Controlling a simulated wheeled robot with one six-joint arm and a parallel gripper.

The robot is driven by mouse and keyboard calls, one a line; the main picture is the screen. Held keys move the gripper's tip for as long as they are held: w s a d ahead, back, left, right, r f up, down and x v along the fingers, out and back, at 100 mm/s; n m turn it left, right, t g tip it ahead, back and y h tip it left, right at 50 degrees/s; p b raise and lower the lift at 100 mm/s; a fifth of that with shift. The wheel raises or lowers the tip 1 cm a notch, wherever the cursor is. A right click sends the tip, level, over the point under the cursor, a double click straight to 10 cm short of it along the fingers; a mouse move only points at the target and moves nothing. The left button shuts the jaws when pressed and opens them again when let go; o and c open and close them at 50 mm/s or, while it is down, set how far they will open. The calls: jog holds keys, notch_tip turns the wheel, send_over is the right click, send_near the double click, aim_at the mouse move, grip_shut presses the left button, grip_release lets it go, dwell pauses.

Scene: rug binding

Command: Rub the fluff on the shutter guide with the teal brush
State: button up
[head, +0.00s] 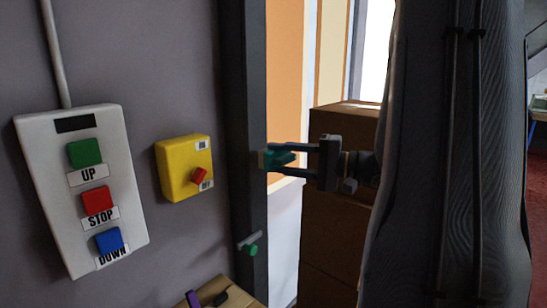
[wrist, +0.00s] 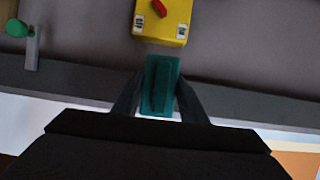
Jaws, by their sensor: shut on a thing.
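My gripper (head: 277,160) is shut on the teal brush (head: 268,158) and holds it against or just in front of the shutter guide (head: 246,95), a dark upright post. In the wrist view the brush (wrist: 160,85) lies between my fingers (wrist: 157,98) and overlaps the guide (wrist: 90,84), which runs across the picture as a dark grey band. I cannot tell whether the brush touches the guide. I see no fluff in either view; it may be hidden behind the brush.
A grey piece with a green knob (head: 251,247) sticks out lower on the guide. Left on the wall are a yellow switch box (head: 182,168) and a white button panel (head: 60,220). Brown boxes (head: 325,225) stand behind my gripper. A wooden surface (head: 238,294) is below.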

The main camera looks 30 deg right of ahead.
aim_at(289, 161)
jog(key=shift+s+d, duration=0.1)
jog(key=shift+s, duration=0.1)
jog(key=shift+s+d, duration=0.25)
jog(key=shift+s, duration=0.45)
jog(key=shift+s+d, duration=0.25)
jog(key=shift+s, duration=0.45)
